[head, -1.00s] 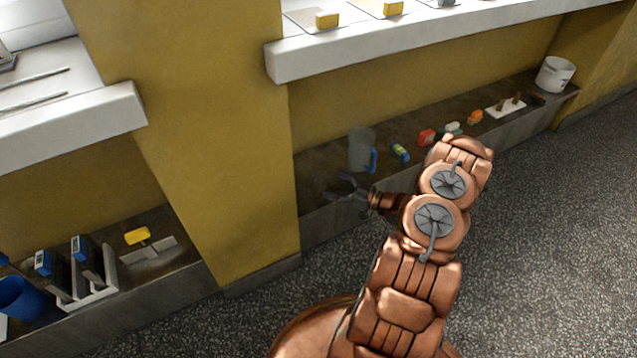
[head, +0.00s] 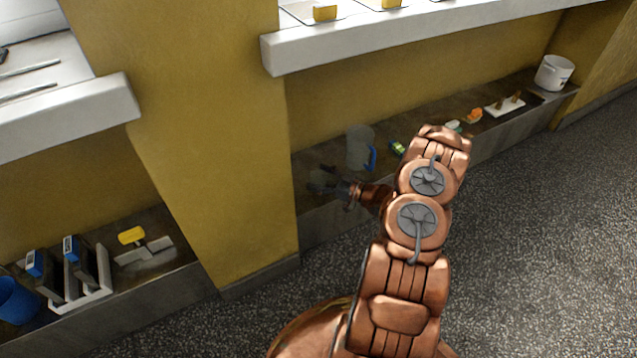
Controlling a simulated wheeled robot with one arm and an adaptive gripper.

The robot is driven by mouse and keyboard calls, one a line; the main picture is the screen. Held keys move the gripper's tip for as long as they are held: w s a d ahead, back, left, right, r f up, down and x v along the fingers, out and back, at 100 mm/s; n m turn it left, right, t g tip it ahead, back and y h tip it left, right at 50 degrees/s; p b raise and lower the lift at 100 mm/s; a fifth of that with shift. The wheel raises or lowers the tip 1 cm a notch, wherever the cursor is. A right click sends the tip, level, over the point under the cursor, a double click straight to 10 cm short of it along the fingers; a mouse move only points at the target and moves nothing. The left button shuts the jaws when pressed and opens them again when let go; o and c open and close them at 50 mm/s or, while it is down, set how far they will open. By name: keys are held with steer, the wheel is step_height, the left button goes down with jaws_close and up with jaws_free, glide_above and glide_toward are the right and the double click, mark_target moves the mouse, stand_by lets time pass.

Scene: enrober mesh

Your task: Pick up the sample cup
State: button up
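I cannot pick out the sample cup with certainty. A grey see-through jug (head: 358,150) with a blue handle stands on the low dark ledge against the yellow wall. My gripper (head: 322,181) is low over the left end of that ledge, to the left of and nearer than the jug. It is dark against the dark ledge, so the gap between its fingers and anything in it are unclear. My arm hides part of the ledge to the right.
The low ledge (head: 312,212) also bears a green-and-dark item (head: 397,147), an orange item (head: 474,116), a white block (head: 503,107) and a white bucket (head: 554,73). A white counter (head: 420,38) juts out above. A yellow pillar (head: 215,150) stands left. The speckled floor (head: 540,220) is clear.

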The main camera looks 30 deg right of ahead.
steer(key=c, duration=0.9)
steer(key=shift+r, duration=0.1)
